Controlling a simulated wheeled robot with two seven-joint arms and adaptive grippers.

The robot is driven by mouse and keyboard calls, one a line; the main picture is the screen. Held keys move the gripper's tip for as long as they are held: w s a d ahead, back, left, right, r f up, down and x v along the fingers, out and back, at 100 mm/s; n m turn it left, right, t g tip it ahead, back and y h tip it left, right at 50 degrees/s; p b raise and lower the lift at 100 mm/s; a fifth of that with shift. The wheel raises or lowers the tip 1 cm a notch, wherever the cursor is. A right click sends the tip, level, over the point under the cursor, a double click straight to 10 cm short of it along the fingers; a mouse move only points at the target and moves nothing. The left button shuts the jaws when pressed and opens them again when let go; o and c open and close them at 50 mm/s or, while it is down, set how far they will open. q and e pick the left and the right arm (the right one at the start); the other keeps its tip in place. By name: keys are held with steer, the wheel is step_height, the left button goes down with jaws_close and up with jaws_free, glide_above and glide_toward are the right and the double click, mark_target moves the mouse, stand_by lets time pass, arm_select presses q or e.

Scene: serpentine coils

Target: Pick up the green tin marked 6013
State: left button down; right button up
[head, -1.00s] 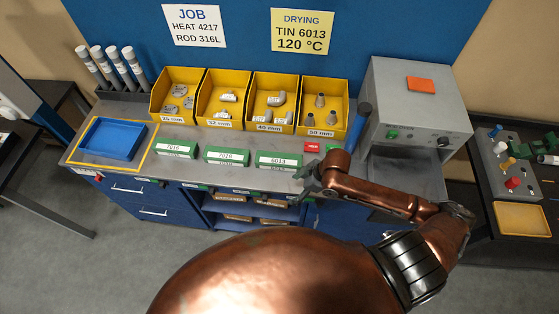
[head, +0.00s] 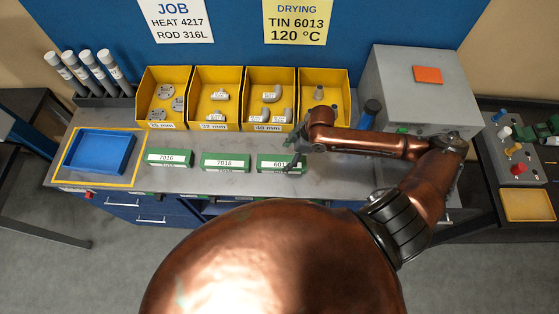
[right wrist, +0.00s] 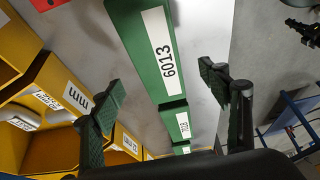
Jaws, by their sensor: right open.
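The green tin marked 6013 (head: 272,163) stands on the grey bench top, rightmost of three green tins in a row. I cannot tell whether a finger touches the tin. My left gripper is out of view.
Tins 7018 (head: 225,162) and 7016 (head: 170,158) stand to the left. Yellow bins (head: 216,98) line the back. A blue tray (head: 98,153) lies at the left.

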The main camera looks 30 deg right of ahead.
mark_target(283, 162)
steer(key=x, duration=0.1)
steer(key=p+x, duration=0.1)
steer(key=x, duration=0.1)
steer(key=shift+d+f, duration=0.1)
steer(key=shift+d, duration=0.2)
steer(key=shift+x, duration=1)
steer(key=shift+f, duration=0.2)
steer(key=c, duration=0.8)
steer(key=shift+c, duration=1.4)
jaws_close()
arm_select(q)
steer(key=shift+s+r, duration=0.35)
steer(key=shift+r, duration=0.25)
arm_select(e)
steer(key=shift+r, duration=0.1)
